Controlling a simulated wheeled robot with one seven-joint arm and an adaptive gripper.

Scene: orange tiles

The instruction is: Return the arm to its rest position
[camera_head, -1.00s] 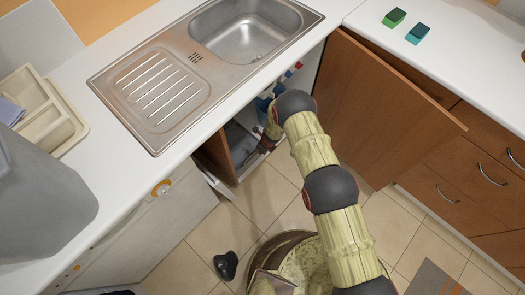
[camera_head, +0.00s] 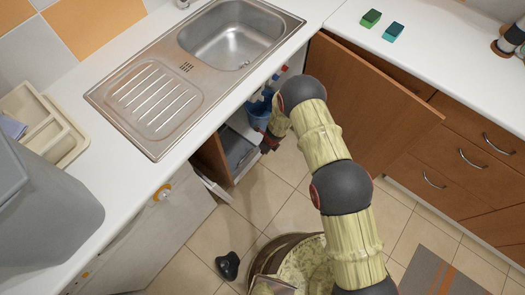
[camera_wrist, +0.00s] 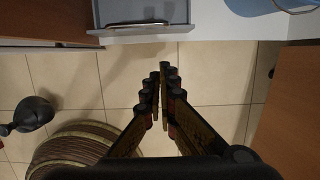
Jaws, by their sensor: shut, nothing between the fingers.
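My gripper (camera_wrist: 161,85) points down over the tiled floor in the wrist view, its fingers together with nothing between them. In the head view my gripper (camera_head: 268,142) is small and partly hidden by my arm, at the opening of the cupboard under the sink. My arm reaches up from the lower right with its elbow raised.
The sink cupboard's brown door (camera_head: 366,102) stands open right of my arm. A grey bin (camera_head: 240,150) and a blue bucket (camera_head: 261,112) are inside the cupboard. A dark object (camera_head: 227,265) lies on the floor. The counter (camera_head: 325,22) edges the space above.

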